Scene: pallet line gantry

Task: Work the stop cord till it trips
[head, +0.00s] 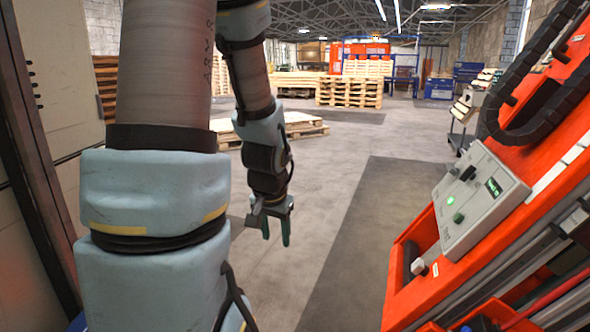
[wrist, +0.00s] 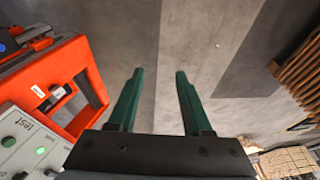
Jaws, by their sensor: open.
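My gripper (head: 276,236) hangs fingers down over bare floor in the middle of the head view. Its two green fingers are apart with nothing between them; they also show in the wrist view (wrist: 160,76). I cannot make out a stop cord for certain in either view. A thin red line (head: 556,302) runs slantwise at the lower right of the head view, and I cannot tell whether it is a cord. The orange-red machine frame (head: 400,305) stands to the right of my gripper, clear of it. In the wrist view the frame (wrist: 88,118) is at the left.
A grey control box (head: 478,200) with a lit green button and small screen sits on the frame. A black cable chain (head: 535,130) arches above. Pallets (head: 350,92) stand far back; a low pallet (head: 300,124) lies nearer. The floor ahead is mostly clear.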

